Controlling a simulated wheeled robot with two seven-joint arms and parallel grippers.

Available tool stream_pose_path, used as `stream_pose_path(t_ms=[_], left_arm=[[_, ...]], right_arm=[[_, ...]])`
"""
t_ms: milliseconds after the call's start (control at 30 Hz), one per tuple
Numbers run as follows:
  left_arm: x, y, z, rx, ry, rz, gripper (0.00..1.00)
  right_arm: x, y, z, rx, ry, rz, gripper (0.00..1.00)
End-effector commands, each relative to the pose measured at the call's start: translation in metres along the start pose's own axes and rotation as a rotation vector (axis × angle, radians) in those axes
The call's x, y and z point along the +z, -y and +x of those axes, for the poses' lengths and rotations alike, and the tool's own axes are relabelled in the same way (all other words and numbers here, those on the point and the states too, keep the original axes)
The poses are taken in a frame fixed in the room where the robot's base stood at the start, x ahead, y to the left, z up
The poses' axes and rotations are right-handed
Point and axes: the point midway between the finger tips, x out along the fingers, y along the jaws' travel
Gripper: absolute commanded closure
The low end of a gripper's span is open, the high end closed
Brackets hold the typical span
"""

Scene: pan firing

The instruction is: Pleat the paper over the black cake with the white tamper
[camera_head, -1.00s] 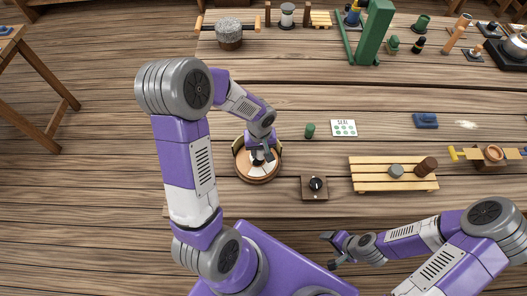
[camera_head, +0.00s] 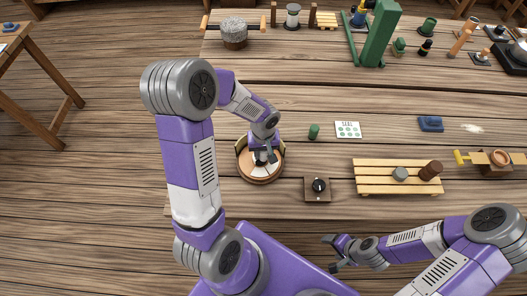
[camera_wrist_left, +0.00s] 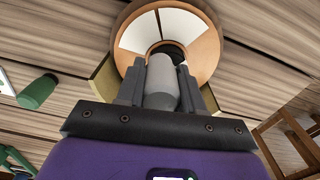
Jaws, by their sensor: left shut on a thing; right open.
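My left gripper (camera_head: 264,156) is over a round wooden-brown pan (camera_head: 262,180) near the table's front. In the left wrist view, its fingers (camera_wrist_left: 160,88) are shut on the white tamper (camera_wrist_left: 162,78), a pale cylinder pointing down at the pan's middle. White paper (camera_wrist_left: 138,36) shows as wedges inside the brown rim (camera_wrist_left: 205,45). The black cake (camera_wrist_left: 173,50) shows as a dark patch beside the tamper's far end, partly hidden. I cannot tell whether the tamper touches it. My right gripper (camera_head: 339,252) is open and empty, in front of the table's front edge.
A small box with a black knob (camera_head: 318,187) stands right of the pan. A green cylinder (camera_head: 314,131) and a dotted white card (camera_head: 348,129) lie behind it. A slatted wooden rack (camera_head: 375,181) is further right. A green press (camera_head: 378,40) stands at the back.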

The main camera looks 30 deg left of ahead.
Motion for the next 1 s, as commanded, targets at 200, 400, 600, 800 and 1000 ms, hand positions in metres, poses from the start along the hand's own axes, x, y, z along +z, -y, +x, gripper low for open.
stream_pose_path(t_ms=[200, 400, 600, 800, 1000], left_arm=[[0.000, 0.000, 0.000, 0.000, 0.000, 0.000, 0.94], [0.000, 0.000, -0.001, 0.000, 0.000, 0.000, 0.94], [0.000, 0.000, -0.013, 0.000, -0.001, -0.001, 0.94], [0.000, 0.000, -0.029, 0.000, -0.001, 0.000, 0.94], [-0.001, 0.000, -0.045, 0.001, -0.001, -0.001, 0.94]], right_arm=[[0.000, 0.000, 0.000, 0.000, 0.000, 0.000, 0.29], [0.000, 0.000, -0.001, 0.000, 0.000, 0.000, 0.29], [0.000, 0.003, -0.009, 0.000, 0.000, 0.000, 0.29], [0.001, 0.007, -0.020, 0.000, 0.000, 0.000, 0.29], [0.001, 0.011, -0.030, 0.000, 0.000, 0.000, 0.29]])
